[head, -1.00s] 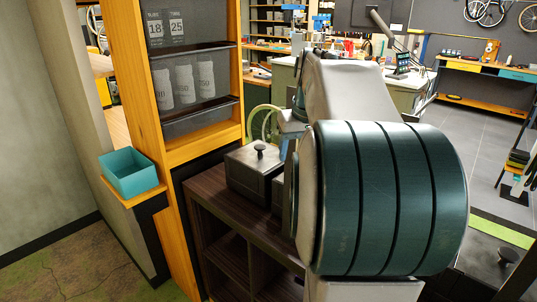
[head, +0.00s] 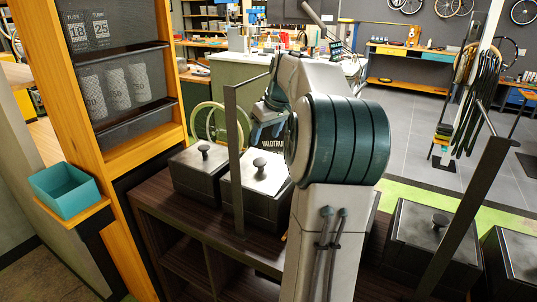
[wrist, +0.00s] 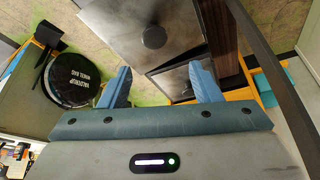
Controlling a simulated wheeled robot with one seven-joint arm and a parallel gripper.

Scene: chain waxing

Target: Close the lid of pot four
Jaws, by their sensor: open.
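Four is not marked on any pot that I can read. In the head view a dark square pot with a knobbed lid (head: 192,180) stands at the left of the dark wooden bench, and a second (head: 262,203) stands beside it. Two more such pots (head: 425,250) (head: 520,255) stand at the right. The lids there look down on their pots. My gripper (head: 266,135) is above the second pot, open and empty. In the wrist view its blue fingers (wrist: 161,86) are apart, with a grey lid and round knob (wrist: 153,37) beyond them. A dark panel beside that lid is partly hidden.
Thin dark upright posts (head: 235,150) (head: 470,205) rise by the pots. An orange shelf frame (head: 60,90) and a teal bin (head: 65,190) are at the left. A round black wheel bag (wrist: 70,82) shows in the wrist view. Grey floor is open at the right.

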